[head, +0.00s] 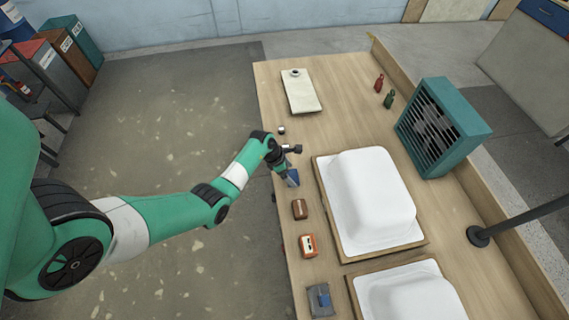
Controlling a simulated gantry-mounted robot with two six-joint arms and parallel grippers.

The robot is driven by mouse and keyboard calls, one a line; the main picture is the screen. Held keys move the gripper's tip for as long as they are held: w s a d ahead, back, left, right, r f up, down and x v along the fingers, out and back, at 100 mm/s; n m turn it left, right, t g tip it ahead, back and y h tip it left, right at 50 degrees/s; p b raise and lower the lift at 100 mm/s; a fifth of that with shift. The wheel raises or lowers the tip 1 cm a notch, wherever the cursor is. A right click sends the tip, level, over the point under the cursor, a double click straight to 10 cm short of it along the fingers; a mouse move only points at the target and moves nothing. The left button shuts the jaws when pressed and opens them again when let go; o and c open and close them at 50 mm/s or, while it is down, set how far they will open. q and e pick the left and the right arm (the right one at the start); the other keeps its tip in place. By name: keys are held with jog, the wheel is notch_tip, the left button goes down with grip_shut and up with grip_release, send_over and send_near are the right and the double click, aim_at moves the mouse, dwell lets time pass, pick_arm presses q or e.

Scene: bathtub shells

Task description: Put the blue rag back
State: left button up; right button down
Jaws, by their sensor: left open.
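At this size I cannot tell whether the fingers touch the rag. The gripper hides part of the rag. My right gripper is not in view.
Two white tub shells (370,195) (412,295) sit on wooden boards. Along the left edge lie a brown block (299,209), an orange-and-white item (308,245) and a grey-blue item (320,300).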

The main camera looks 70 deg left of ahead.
pick_arm(q)
jog(key=p+v, duration=0.3)
jog(key=v, duration=0.6)
jog(key=shift+r, duration=0.25)
